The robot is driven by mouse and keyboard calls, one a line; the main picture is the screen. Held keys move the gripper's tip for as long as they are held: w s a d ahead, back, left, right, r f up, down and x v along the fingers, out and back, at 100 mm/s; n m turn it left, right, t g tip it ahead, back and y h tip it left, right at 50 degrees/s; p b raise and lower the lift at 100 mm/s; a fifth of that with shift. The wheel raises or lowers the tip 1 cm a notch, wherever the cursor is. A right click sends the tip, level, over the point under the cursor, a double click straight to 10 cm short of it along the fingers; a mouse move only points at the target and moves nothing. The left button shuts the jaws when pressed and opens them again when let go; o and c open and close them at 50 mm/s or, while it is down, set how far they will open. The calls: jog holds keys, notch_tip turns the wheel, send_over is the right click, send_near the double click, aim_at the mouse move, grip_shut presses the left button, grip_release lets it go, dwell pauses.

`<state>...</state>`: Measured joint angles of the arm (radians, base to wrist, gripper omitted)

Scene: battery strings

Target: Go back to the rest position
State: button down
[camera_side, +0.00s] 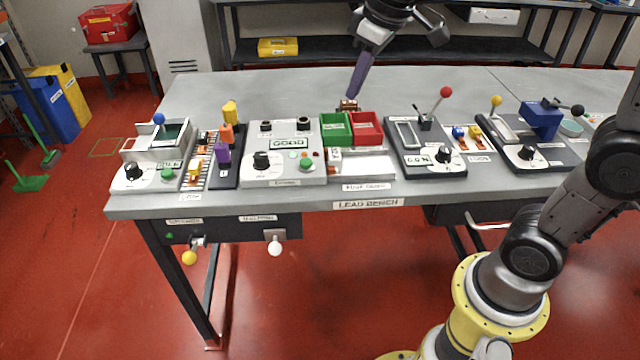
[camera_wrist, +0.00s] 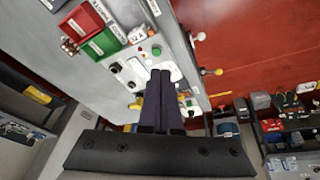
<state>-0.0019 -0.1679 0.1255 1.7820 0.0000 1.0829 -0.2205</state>
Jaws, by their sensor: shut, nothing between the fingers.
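My gripper (camera_side: 354,96) is in the air above the back middle of the grey bench (camera_side: 270,88), its fingers pointing down. It is shut and holds nothing. In the side view its tips are just above and behind a small brown item (camera_side: 347,106), which stands behind the green bin (camera_side: 336,127) and the red bin (camera_side: 366,127); I cannot tell the exact gap. In the wrist view the dark fingers (camera_wrist: 159,78) lie together in front of a white panel with a black knob and a green button (camera_wrist: 156,50).
Along the bench stand a meter box (camera_side: 283,168), a purple-knobbed slider unit (camera_side: 222,152), a red-balled lever unit (camera_side: 424,145) and a blue press (camera_side: 541,119). A yellow-balled lever (camera_side: 495,101) stands upright. The back strip of the bench is mostly clear. Drawers hang below the front edge.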

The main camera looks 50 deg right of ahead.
jog(key=s+m+t, duration=0.1)
jog(key=s+t, duration=0.1)
jog(key=s, duration=0.9)
jog(key=s+f+m, duration=0.1)
jog(key=s+f, duration=0.5)
jog(key=s, duration=0.1)
jog(key=shift+s+f+m, duration=0.3)
jog(key=shift+f, duration=0.05)
